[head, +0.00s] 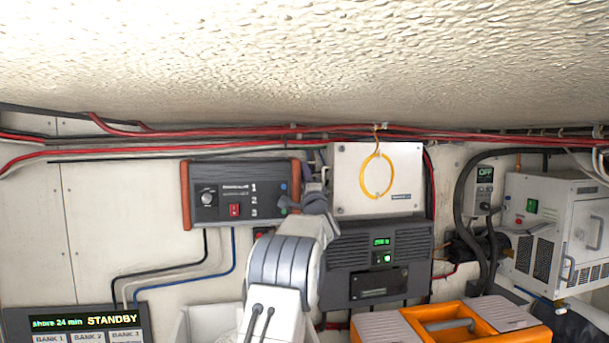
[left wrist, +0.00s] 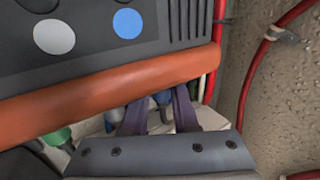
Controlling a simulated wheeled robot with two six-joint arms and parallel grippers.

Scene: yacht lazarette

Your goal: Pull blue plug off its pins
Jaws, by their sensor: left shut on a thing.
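The dark control box (head: 238,190) with orange end panels hangs on the wall left of centre in the head view. My left gripper (head: 312,192) is at its right end, beside the orange panel. In the left wrist view the two dark fingers of my left gripper (left wrist: 158,108) reach in past the box's orange end panel (left wrist: 110,88). They are shut on the blue plug (left wrist: 163,98), of which only a small part shows between them. A green plug (left wrist: 57,137) sits to the left. The pins are hidden. My right gripper is not in view.
A white panel (head: 351,182) with a hanging yellow cord loop (head: 376,176) is close on the right. A dark charger unit (head: 353,262) is below it. Red cables (head: 230,149) run above. An orange toolbox (head: 455,325) is at lower right.

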